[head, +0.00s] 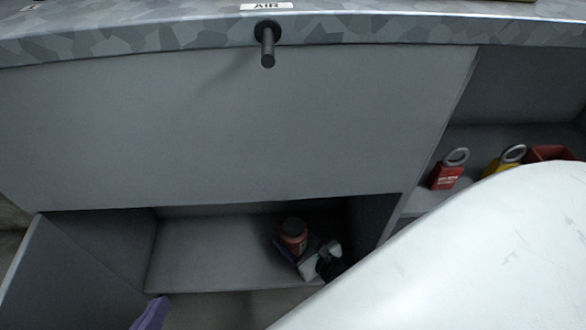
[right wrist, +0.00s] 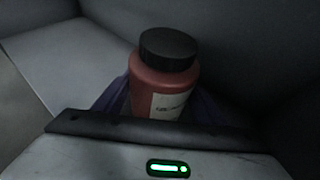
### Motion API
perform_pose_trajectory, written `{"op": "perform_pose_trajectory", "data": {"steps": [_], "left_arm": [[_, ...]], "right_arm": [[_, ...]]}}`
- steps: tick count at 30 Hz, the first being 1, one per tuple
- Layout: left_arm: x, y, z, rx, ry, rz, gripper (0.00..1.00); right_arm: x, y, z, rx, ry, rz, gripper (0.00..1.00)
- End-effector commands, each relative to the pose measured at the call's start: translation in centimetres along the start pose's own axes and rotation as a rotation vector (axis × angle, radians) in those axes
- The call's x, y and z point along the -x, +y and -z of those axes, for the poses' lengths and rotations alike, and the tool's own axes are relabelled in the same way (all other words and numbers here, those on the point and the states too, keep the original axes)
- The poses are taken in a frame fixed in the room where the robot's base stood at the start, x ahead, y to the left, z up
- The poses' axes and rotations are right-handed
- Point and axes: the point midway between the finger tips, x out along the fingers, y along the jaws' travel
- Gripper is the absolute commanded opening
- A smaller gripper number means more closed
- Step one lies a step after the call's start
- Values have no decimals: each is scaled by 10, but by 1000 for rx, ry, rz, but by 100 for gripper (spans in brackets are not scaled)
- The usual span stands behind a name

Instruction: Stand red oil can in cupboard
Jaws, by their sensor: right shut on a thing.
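The red oil can (head: 293,238), a red bottle with a black cap, is upright inside the open lower cupboard (head: 215,255), near its right side. In the right wrist view the red oil can (right wrist: 165,85) shows a pale label and stands between purple fingers. My right gripper (right wrist: 165,108) is shut on it; in the head view its purple and white parts sit right below and beside the can. Whether the can's base touches the cupboard floor is hidden. A purple tip of my left gripper (head: 150,313) shows at the bottom edge, left of the can, outside the cupboard.
The cupboard floor left of the can is clear. A side compartment at right holds a red item with a grey ring (head: 448,170), a yellow one (head: 507,160) and a red bin (head: 548,153). A dark peg (head: 267,45) juts out under the counter edge.

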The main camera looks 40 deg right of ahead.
Motion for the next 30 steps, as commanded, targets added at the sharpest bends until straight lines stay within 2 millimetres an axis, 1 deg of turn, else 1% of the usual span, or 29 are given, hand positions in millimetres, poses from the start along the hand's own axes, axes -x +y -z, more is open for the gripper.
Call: {"op": "perform_pose_trajectory", "data": {"steps": [1, 7, 10, 11, 12, 14, 23, 27, 29, 30], "left_arm": [[0, 1, 0, 1, 6, -4, 0], [1, 1, 1, 1, 5, -4, 0], [1, 1, 1, 1, 4, -3, 0], [1, 1, 1, 1, 4, -3, 0], [1, 1, 1, 1, 4, -3, 0], [1, 1, 1, 1, 4, -3, 0], [0, 1, 1, 1, 3, -2, 0], [1, 1, 2, 1, 4, -2, 0], [6, 2, 7, -5, -1, 5, 0], [5, -1, 4, -10, -18, 17, 0]], "right_arm": [[-2, 0, 1, 0, -5, 0, 31], [-1, 0, -1, 0, -5, 0, 31], [-3, 1, 3, 0, -3, 0, 31], [-2, 0, 4, 0, 0, 0, 68], [-2, 0, 4, -1, 0, 0, 74], [-2, 0, 4, -1, 0, 0, 83], [-1, 0, 4, -1, 0, 0, 83], [1, -1, 0, 0, -1, 0, 83], [14, -1, -2, 0, 3, 0, 83], [23, 0, -2, -1, 3, -1, 83]]}}
